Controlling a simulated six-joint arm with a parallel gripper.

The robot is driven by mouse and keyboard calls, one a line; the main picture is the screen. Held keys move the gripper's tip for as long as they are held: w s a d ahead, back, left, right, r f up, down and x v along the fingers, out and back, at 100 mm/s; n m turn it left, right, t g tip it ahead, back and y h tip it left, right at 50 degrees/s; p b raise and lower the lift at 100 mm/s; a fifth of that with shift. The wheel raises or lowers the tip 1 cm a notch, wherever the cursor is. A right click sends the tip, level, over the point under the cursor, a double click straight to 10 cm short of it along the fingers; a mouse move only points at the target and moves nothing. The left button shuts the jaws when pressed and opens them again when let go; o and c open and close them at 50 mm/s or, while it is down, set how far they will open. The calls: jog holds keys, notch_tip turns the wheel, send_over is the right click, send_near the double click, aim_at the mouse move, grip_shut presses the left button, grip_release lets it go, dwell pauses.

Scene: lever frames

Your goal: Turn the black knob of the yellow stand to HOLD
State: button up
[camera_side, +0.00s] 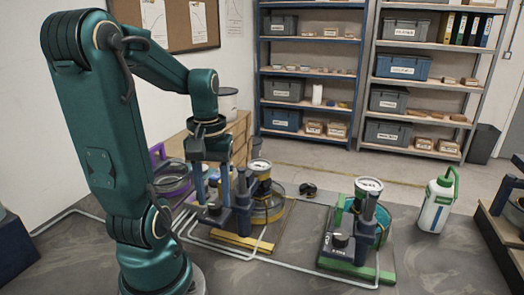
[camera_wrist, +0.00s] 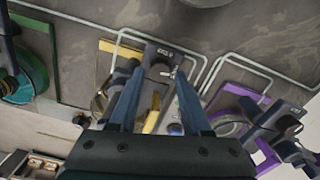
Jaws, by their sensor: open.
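The yellow stand (camera_side: 252,243) is in the middle of the side view, with a dark column, a gauge on top and a round yellow-rimmed part. Its yellow base edge also shows in the wrist view (camera_wrist: 151,121). Its black knob (camera_wrist: 159,71) sits on a dark panel with small white marks, too small to read. My gripper (camera_wrist: 157,76) is open, pointing down over the panel. In the wrist view its blue fingers appear on either side of the knob; I cannot tell whether they touch it. In the side view my gripper (camera_side: 205,190) partly hides the panel, and the knob's setting is unclear.
A green stand (camera_side: 345,268) stands to the right and a purple one (camera_side: 158,153) to the left, partly behind my arm. Pale pipes (camera_side: 290,264) run along the bench. A white and green bottle (camera_side: 436,205) stands far right. Shelves are behind.

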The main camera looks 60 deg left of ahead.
aim_at(215, 205)
jog(key=shift+r, duration=1.8)
jog(key=w+d+m+t, duration=0.2)
jog(key=d+m+t, duration=0.3)
jog(key=d+m, duration=0.6)
jog(key=d, duration=0.3)
jog(key=shift+w+d+r+m+t, duration=0.3)
jog(key=shift+d+m, duration=0.05)
jog(key=shift+m, duration=0.05)
